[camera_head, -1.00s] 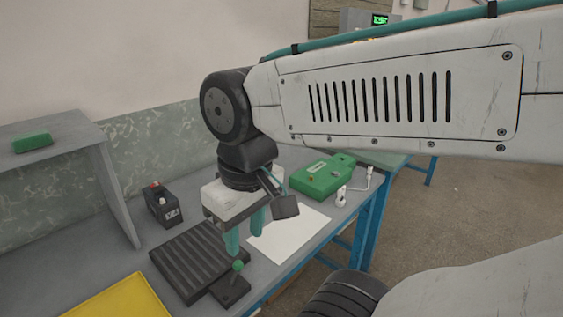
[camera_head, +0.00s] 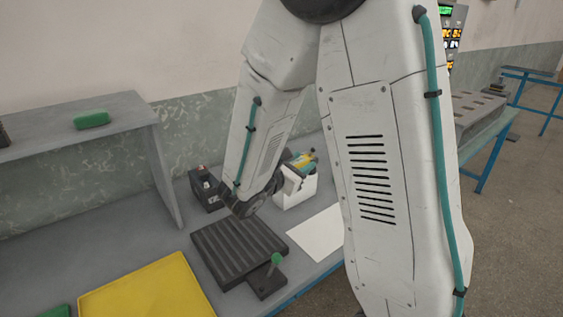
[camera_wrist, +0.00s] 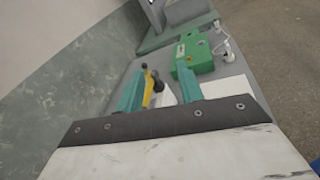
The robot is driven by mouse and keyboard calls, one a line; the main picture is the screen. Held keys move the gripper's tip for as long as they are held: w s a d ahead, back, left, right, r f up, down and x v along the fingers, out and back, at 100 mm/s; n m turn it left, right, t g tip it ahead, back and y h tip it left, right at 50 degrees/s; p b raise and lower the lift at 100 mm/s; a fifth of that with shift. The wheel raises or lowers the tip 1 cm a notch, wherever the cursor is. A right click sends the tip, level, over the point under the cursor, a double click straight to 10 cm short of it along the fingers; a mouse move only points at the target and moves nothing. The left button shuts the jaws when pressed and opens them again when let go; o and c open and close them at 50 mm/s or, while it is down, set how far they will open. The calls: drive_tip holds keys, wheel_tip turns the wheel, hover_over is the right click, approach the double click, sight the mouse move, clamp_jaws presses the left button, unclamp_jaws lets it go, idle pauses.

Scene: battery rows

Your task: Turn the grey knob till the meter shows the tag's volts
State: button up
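My gripper (camera_wrist: 160,92) is open, its two teal fingers apart in the wrist view. In the head view its white body (camera_head: 296,192) is over the bench, with the fingers pointing away. A green box (camera_wrist: 197,52) lies beyond the fingers in the wrist view, apart from them. It is hidden behind my arm in the head view. A lit green display (camera_head: 446,10) is on a unit at the back; its digits are too small to read. I cannot make out the grey knob or the tag.
A black ribbed tray (camera_head: 238,252) and a green-knobbed lever (camera_head: 276,262) are on the bench (camera_head: 100,245). A dark battery (camera_head: 206,190), white sheet (camera_head: 318,232) and yellow mat (camera_head: 145,292) lie nearby. A small yellow thing (camera_wrist: 148,92) shows between the fingers; whether it is beyond them is unclear.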

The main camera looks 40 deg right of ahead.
drive_tip(key=w+a+f+n+t+y, duration=0.2)
drive_tip(key=w+a+f+n+t, duration=0.2)
drive_tip(key=w+f+n+t, duration=0.25)
drive_tip(key=shift+n, duration=0.35)
drive_tip(key=x, duration=0.8)
drive_tip(key=shift+w+r, duration=0.25)
drive_tip(key=shift+r, duration=0.05)
drive_tip(key=shift+c, duration=0.4)
clamp_jaws()
